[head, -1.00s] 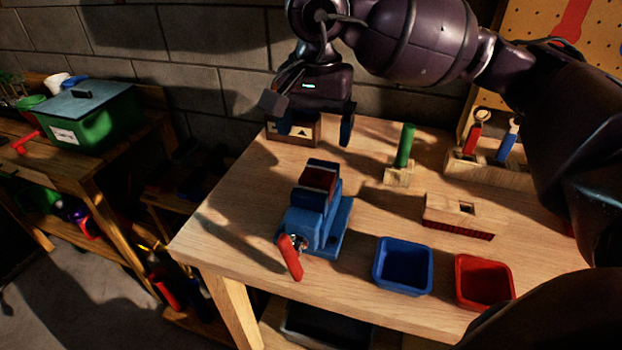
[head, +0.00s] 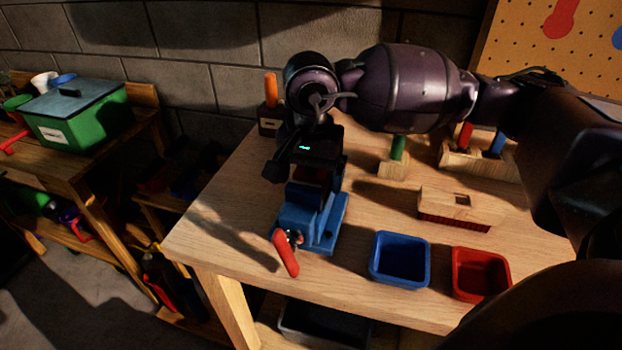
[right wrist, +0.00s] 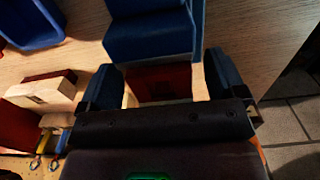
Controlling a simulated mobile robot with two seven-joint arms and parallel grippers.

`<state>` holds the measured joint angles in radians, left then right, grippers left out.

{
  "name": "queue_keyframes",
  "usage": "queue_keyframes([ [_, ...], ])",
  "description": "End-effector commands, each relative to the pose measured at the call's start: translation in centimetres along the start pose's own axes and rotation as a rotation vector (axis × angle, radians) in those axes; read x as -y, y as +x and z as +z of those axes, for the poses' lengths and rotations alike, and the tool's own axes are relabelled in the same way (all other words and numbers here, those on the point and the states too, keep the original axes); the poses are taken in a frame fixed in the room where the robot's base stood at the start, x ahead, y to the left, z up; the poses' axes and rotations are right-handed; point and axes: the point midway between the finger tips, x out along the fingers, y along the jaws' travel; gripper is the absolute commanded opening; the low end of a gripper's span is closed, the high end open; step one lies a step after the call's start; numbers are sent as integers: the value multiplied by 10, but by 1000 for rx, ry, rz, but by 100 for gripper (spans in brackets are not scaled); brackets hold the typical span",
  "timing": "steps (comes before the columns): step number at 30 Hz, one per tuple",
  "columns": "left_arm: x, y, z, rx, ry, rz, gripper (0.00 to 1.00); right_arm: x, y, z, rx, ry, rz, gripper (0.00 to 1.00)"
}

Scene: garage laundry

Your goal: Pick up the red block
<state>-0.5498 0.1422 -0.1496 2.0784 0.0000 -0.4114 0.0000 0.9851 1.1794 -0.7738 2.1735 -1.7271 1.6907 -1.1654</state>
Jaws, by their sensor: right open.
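The red block (head: 310,176) is held in the blue vise (head: 322,222), which stands on the workbench with its red handle (head: 287,254) toward the front edge. My right gripper (head: 305,172) is open above the vise and partly hides the block. In the right wrist view, the block (right wrist: 160,82) lies between the two blue fingertips of the gripper (right wrist: 163,83), with a gap visible on the right. The vise's blue body (right wrist: 150,38) is just beyond it. My left gripper is out of view.
A blue bin (head: 400,260) and a red bin (head: 481,275) stand at the bench's front right. A green peg in a base (head: 395,165) and an orange peg (head: 270,90) stand farther back.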

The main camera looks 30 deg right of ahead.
Motion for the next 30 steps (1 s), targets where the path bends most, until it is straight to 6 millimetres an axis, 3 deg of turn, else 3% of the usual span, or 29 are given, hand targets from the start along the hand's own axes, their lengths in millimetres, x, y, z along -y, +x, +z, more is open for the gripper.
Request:
queue_keyframes([
  [7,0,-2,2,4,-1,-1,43,0,1,0,-1,0,-1,89],
  [18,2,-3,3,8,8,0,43,0,0,0,-1,1,-1,36],
  [26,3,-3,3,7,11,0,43,0,-2,0,-1,1,-1,36],
  [30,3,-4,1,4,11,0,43,0,-14,-1,-3,1,-3,36],
])
